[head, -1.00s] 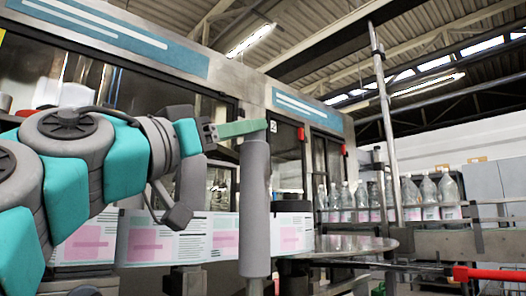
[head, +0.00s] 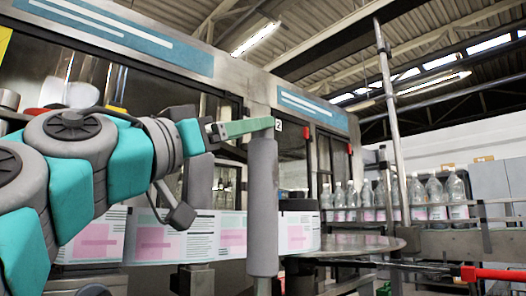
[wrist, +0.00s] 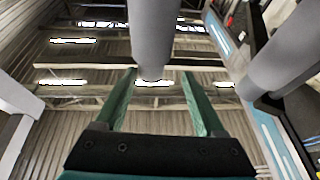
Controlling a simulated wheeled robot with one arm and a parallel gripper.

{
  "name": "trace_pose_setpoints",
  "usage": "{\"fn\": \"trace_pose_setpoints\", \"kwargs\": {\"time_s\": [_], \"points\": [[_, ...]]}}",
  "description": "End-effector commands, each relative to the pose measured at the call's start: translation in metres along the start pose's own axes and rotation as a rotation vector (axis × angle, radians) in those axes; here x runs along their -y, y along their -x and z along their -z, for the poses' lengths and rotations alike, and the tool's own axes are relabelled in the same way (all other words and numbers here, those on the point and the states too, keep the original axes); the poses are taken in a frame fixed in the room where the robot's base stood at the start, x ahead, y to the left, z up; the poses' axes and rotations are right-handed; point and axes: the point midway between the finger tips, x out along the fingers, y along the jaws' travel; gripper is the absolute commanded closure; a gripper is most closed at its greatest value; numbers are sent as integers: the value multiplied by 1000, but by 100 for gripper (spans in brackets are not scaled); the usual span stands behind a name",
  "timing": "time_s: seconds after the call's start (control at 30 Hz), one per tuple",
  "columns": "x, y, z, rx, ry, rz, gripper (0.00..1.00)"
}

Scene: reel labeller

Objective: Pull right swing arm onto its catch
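A grey vertical roller (head: 263,205), which may be the right swing arm, stands in front of the label web in the head view. My gripper (head: 262,126) is level with its top, and its green fingers overlap the top in the picture. In the wrist view my gripper (wrist: 158,75) is spread open. The end of a grey cylinder (wrist: 152,35) appears between the fingertips, with a gap on each side, widest at the right. Whether a finger touches it I cannot tell. I cannot make out a catch.
The printed label web (head: 155,240) runs behind the roller. A round metal table (head: 350,244) and bottles (head: 435,200) lie to the right. A red-handled bar (head: 495,273) projects at lower right. Another grey cylinder (wrist: 295,55) is close on the right in the wrist view.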

Motion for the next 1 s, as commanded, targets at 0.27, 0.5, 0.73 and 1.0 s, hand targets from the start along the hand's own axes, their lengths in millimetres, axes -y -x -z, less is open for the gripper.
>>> {"fn": "trace_pose_setpoints", "kwargs": {"time_s": [0.27, 0.5, 0.73, 1.0], "points": [[-1, 1, 0, 1, 0, -2, 29], [1, 24, 7, -3, -2, 3, 29], [1, 65, 26, -4, -1, 3, 29], [-4, 101, 40, 0, -7, -7, 29]]}}
